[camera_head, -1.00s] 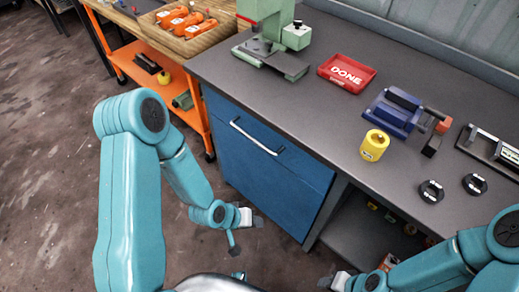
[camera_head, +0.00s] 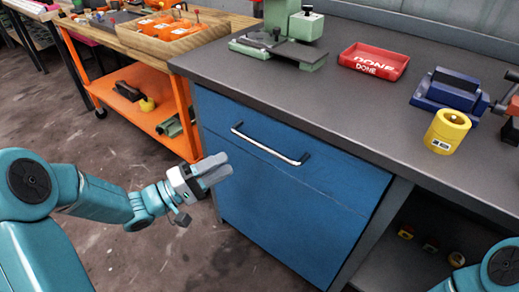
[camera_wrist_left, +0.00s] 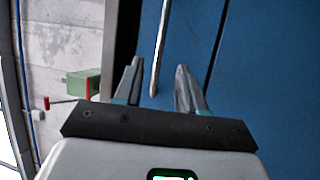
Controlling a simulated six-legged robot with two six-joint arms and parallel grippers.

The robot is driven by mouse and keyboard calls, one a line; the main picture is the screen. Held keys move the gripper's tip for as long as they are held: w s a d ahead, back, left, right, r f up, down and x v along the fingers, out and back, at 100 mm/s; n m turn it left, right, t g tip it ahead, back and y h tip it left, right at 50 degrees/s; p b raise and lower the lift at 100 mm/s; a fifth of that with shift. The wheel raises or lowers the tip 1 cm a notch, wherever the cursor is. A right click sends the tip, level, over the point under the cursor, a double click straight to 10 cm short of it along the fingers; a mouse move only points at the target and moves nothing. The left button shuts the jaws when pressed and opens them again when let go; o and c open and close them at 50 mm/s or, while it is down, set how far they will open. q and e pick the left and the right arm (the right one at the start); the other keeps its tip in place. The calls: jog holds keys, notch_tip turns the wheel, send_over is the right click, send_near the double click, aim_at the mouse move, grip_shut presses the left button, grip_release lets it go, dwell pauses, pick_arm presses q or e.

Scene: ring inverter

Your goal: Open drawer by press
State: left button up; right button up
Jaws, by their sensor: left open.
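The blue drawer (camera_head: 320,187) is at the top of the cabinet under the grey workbench and looks closed. Its silver bar handle (camera_head: 270,147) runs across the front. My left gripper (camera_head: 219,168) is open and empty, just left of and a little below the handle's left end, apart from it. In the left wrist view the fingers (camera_wrist_left: 157,82) point toward the blue front (camera_wrist_left: 255,85), with the handle (camera_wrist_left: 158,45) showing beyond the gap between them. The green press (camera_head: 290,30) stands on the bench above. My right gripper is out of frame; only part of that arm shows.
On the bench are a red DONE tray (camera_head: 373,62), a yellow cylinder (camera_head: 447,131) and a blue vise (camera_head: 446,90). An orange shelf cart (camera_head: 180,110) stands to the left. An open shelf (camera_head: 400,262) holds small parts at the lower right. The floor before the cabinet is clear.

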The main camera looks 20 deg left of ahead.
aim_at(261, 144)
pick_arm(q)
jog(key=b+x, duration=0.2)
jog(key=x, duration=0.9)
jog(key=shift+w+d, duration=0.1)
jog(key=shift+c, duration=0.3)
grip_shut()
